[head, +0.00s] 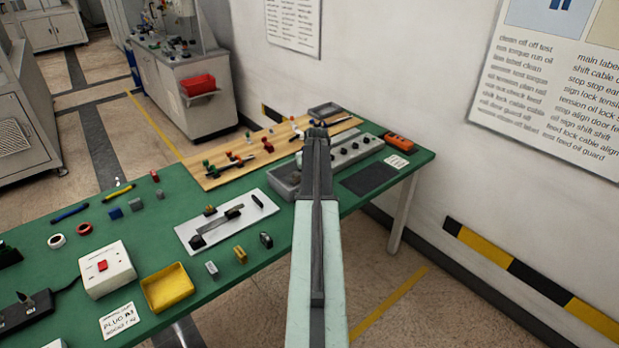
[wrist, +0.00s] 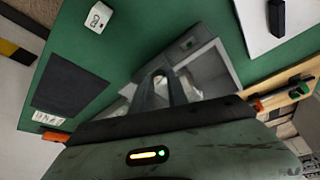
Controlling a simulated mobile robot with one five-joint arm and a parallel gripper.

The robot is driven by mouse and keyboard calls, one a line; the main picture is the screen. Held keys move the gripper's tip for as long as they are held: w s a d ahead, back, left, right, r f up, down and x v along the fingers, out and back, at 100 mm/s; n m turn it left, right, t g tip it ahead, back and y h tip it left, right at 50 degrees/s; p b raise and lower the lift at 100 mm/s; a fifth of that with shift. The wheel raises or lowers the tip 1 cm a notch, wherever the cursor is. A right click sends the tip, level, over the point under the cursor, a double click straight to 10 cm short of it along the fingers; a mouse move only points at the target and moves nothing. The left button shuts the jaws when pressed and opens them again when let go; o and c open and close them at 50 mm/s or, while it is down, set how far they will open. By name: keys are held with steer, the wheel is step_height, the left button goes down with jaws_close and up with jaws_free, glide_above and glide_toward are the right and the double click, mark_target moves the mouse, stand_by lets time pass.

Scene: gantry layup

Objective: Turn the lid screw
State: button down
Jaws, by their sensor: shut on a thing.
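My gripper (head: 317,134) reaches out over the far part of the green table, beside a grey bin and a grey strip with knobs. In the wrist view its fingers (wrist: 164,84) are shut on a small pale grey thing, taken to be the lid screw. That thing is mostly hidden by the fingers, so its shape and its turn cannot be told. The grey box-like part around the fingertips (wrist: 208,66) has a dark square with a green spot close by. In the head view my arm hides the place below the fingertips.
The grey bin (head: 284,182) stands left of my arm. The knobbed strip (head: 347,152), a dark mat (head: 369,178) and an orange tool (head: 397,141) lie to the right. A white plate (head: 228,223) with dark parts lies nearer. A wooden board (head: 215,175) holds several small pieces.

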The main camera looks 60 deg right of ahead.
steer(key=n, duration=0.2)
steer(key=n+y, duration=0.1)
steer(key=n, duration=0.1)
steer(key=n+t+y, duration=0.1)
steer(key=n, duration=0.1)
steer(key=shift+s+d+n, duration=0.1)
steer(key=shift+d+n, duration=0.2)
steer(key=shift+d, duration=0.05)
steer(key=n+y, duration=0.1)
steer(key=n, duration=0.2)
steer(key=n+y, duration=0.1)
steer(key=n, duration=0.2)
steer(key=shift+d+y, duration=0.2)
steer(key=shift+y, duration=0.1)
steer(key=c, duration=1.3)
jaws_free()
